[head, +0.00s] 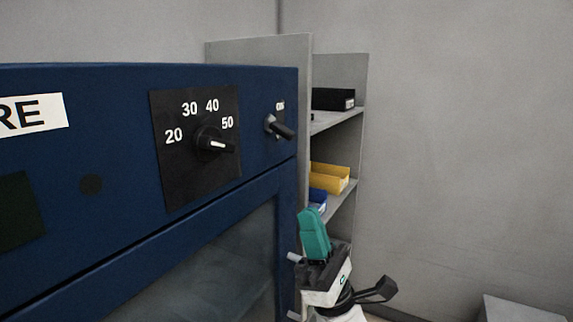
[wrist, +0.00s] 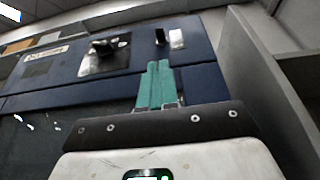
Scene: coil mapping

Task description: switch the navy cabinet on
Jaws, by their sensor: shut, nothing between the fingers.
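The navy cabinet (head: 110,85) fills the left of the head view. Its toggle switch (head: 280,128), a black lever under an "ON" label, sits at the upper right of the front panel. The switch also shows in the wrist view (wrist: 160,37), beside a pale plate. Left of it is a black dial plate with a knob (head: 213,143) and numbers 20 to 50. My gripper (head: 311,213) has teal fingers, shut and empty, below and slightly right of the switch, apart from it in the picture. In the wrist view the fingers (wrist: 158,68) point up toward the panel below the switch.
A grey shelf unit (head: 306,75) stands just right of the cabinet, holding a black bin (head: 333,99), a yellow bin (head: 330,178) and a blue bin (head: 317,198). A light grey box top (head: 525,308) shows at lower right. Bare wall lies right of the shelf.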

